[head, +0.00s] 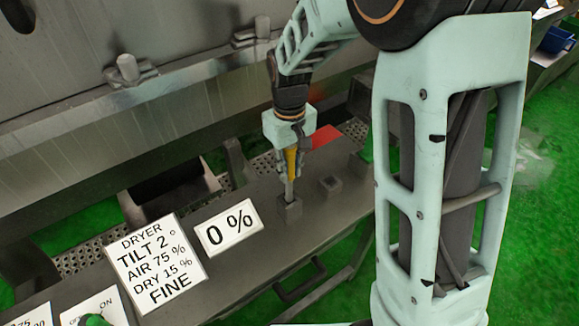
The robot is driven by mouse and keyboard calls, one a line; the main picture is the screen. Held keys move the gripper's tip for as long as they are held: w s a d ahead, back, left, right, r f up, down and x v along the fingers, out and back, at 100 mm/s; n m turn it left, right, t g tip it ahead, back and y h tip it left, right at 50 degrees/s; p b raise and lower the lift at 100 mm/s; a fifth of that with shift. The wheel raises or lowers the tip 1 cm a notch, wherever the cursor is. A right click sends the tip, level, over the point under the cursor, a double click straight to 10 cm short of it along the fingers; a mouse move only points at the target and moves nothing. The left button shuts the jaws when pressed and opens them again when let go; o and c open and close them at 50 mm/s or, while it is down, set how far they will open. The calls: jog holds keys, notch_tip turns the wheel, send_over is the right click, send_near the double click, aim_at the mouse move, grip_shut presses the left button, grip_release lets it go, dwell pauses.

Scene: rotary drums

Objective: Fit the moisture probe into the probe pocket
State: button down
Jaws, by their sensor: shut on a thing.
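My gripper (289,165) is shut on the moisture probe (291,163), which has a yellow handle and a thin grey shaft. The probe is near upright, pointing down. Its lower end is at the top of a small grey block (290,210) on the bench; I cannot tell whether the tip is inside it or just above. No label shows which block is the probe pocket.
A grey bench (250,265) carries a white "0 %" sign (228,227) and a dryer sign (157,262) reading "FINE". A red patch (325,136) lies behind the gripper. A large metal drum (110,60) rises behind. My arm covers the right side.

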aim_at(290, 154)
jog(key=shift+f+b, duration=1.2)
jog(key=shift+f, duration=0.8)
jog(key=shift+f+b, duration=1.25)
jog(key=shift+f, duration=0.35)
jog(key=c, duration=1.7)
grip_release()
jog(key=shift+r, duration=0.1)
notch_tip(290, 154, up, 12)
